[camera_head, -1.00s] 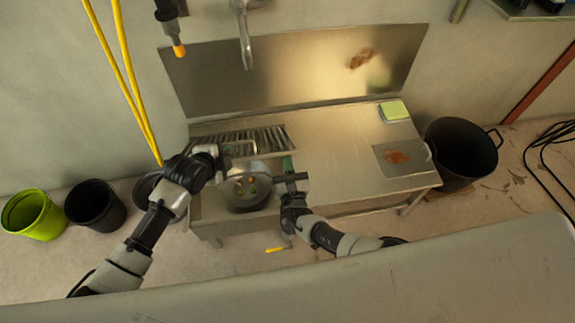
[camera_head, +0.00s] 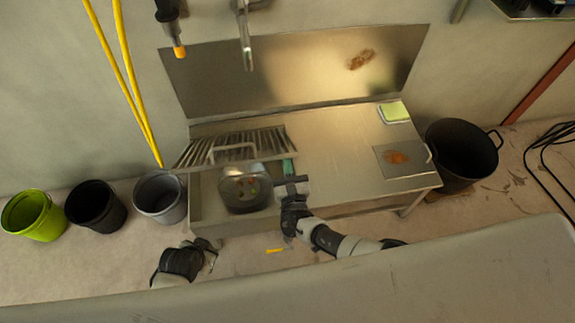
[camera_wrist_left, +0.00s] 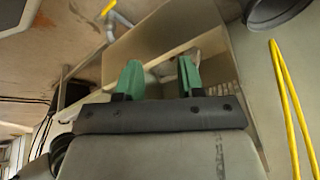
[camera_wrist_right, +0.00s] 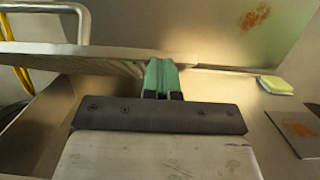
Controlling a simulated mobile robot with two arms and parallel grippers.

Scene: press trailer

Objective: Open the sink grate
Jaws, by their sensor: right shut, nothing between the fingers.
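The metal sink grate (camera_head: 266,140) is raised and tilted at the back of the sink basin (camera_head: 262,199), its loop handle showing. The basin is exposed in front, with small colored bits in it. My right gripper (camera_head: 287,160) is shut and empty at the grate's right end. In the right wrist view its green fingers (camera_wrist_right: 161,72) overlap the edge of the slatted grate (camera_wrist_right: 110,62); I cannot tell whether they touch it. My left gripper (camera_wrist_left: 161,72) is open and empty, low in front of the counter's left side and away from the grate.
The steel counter (camera_head: 335,150) is clear in the middle. A green sponge (camera_head: 394,111) lies at its back right. A black bucket (camera_head: 461,155) stands right. Lime (camera_head: 33,216), black (camera_head: 95,207) and grey (camera_head: 159,198) buckets stand left. A faucet (camera_head: 244,40) hangs above.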

